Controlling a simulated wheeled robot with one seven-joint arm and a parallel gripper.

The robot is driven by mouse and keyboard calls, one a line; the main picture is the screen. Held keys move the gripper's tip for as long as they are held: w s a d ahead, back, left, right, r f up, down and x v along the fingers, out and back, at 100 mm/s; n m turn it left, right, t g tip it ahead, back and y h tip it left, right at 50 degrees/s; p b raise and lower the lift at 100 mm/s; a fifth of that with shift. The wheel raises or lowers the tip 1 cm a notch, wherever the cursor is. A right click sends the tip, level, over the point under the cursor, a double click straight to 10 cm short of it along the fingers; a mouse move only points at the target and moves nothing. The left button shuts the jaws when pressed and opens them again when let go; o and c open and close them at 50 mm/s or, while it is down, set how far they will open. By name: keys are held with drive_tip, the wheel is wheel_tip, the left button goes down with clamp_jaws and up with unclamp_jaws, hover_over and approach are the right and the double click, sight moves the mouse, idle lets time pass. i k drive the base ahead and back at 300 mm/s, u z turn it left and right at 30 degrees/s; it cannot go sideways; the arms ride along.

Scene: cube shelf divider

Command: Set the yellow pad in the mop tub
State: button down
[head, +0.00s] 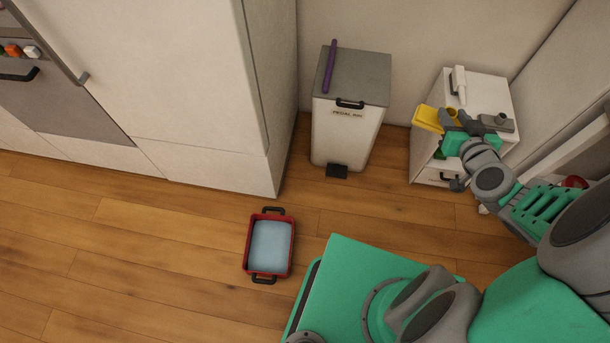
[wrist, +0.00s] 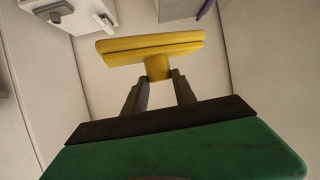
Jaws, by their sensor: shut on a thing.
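The yellow pad (head: 428,118) is held in my gripper (head: 446,119) in front of the small white cabinet. In the wrist view the yellow pad (wrist: 150,46) spans the top middle, and the two dark fingers of my gripper (wrist: 159,84) are shut on its short stem. The mop tub (head: 247,239) is a red tray with black handles at its two ends and a light blue inside. It stands on the wooden floor, left of my green base and well away from the pad. The wrist view does not show the tub.
A white pedal bin (head: 345,133) with a grey lid stands against the wall, with a purple stick (head: 330,67) on top. The white cabinet (head: 482,88) beside it bears a grey-and-white item (head: 458,85). A tall cabinet (head: 200,90) is at left. Floor around the tub is clear.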

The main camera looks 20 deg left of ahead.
sight(269, 254)
drive_tip(key=k, duration=1.3)
drive_tip(key=u, duration=2.05)
drive_tip(key=i, duration=0.5)
drive_tip(key=u, duration=0.05)
